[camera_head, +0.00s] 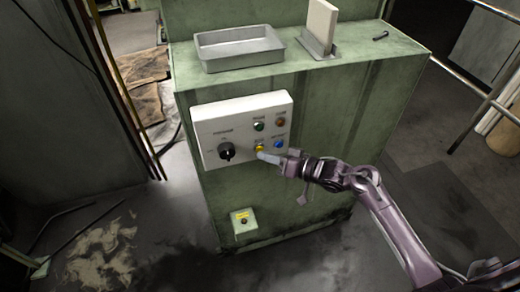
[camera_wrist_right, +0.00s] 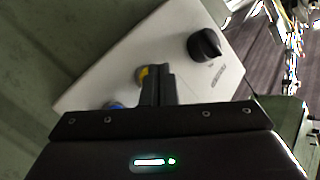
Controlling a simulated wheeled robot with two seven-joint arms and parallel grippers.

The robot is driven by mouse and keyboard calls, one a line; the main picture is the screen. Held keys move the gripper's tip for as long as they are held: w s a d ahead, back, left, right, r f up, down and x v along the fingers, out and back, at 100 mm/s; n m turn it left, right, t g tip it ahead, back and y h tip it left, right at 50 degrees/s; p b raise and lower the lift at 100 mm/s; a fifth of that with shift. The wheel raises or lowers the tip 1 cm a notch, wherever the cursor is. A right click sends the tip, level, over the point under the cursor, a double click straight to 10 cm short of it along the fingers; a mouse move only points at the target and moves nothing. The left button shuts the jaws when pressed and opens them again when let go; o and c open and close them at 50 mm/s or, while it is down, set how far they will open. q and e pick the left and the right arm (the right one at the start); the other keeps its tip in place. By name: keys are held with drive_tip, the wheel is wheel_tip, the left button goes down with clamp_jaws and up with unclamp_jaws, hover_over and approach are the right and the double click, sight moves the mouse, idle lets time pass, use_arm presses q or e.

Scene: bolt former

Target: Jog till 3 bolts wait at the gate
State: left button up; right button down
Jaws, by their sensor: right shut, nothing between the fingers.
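A white control panel (camera_head: 240,130) is fixed to the front of the green machine (camera_head: 300,190). It carries a black rotary knob (camera_head: 226,151), a green button (camera_head: 259,126), an orange-brown button (camera_head: 281,122), a yellow button (camera_head: 259,148) and a blue button (camera_head: 279,144). My right gripper (camera_head: 264,156) is shut and empty, its fingertips at the yellow button. In the right wrist view the shut fingers (camera_wrist_right: 156,82) overlap the yellow button (camera_wrist_right: 143,73); whether they touch it I cannot tell. One dark bolt (camera_head: 381,36) lies on the machine top. My left gripper is out of view.
A grey metal tray (camera_head: 240,58) stands on the machine top, beside an upright cream plate in a grey holder (camera_head: 318,45). A small box with a yellow label (camera_head: 243,221) sits low on the machine front. A metal rail (camera_head: 470,85) stands at right.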

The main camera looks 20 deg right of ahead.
drive_tip(key=shift+w, duration=0.45)
idle(0.6)
drive_tip(key=shift+s, duration=0.1)
idle(2.0)
drive_tip(key=shift+s+p, duration=0.65)
drive_tip(key=shift+s, duration=0.1)
drive_tip(key=s+p, duration=0.3)
drive_tip(key=s, duration=0.2)
drive_tip(key=shift+d+p, duration=0.1)
drive_tip(key=shift+p, duration=0.3)
drive_tip(key=shift+f, duration=0.1)
